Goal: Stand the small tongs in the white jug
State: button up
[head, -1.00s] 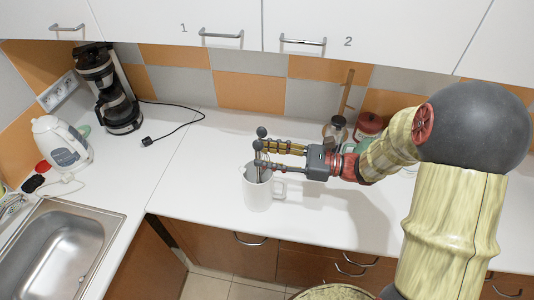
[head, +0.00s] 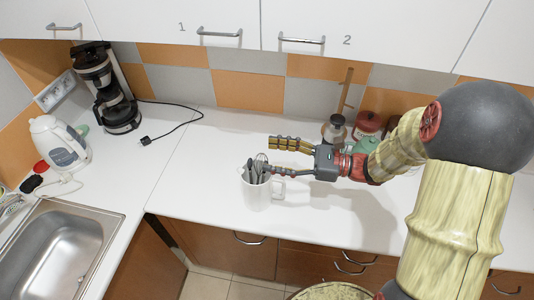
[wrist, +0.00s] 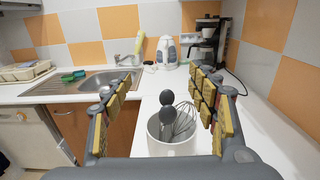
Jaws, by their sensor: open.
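The white jug (head: 256,196) stands upright on the white counter. In the wrist view the jug (wrist: 168,149) is low in the middle, below and between my fingers. Dark utensils (head: 250,172) and a wire whisk stand in it. In the wrist view two dark rounded ends (wrist: 167,105), which look like those of the small tongs, rise above the rim beside the whisk (wrist: 185,121). Their lower parts are hidden in the jug. My gripper (head: 268,156) is open and empty; its lower finger is close by the whisk and jug rim, and I cannot tell whether they touch.
A coffee maker (head: 108,90) and a white kettle (head: 58,142) stand at the left, near the sink (head: 65,248). Jars (head: 366,125) and a bottle-like vessel (head: 335,130) stand behind my arm. The counter left of the jug is clear.

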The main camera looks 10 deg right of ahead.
jog(key=v, duration=0.9)
notch_tip(320, 180, up, 10)
jog(key=p, duration=1)
jog(key=shift+d, duration=0.2)
dwell(0.6)
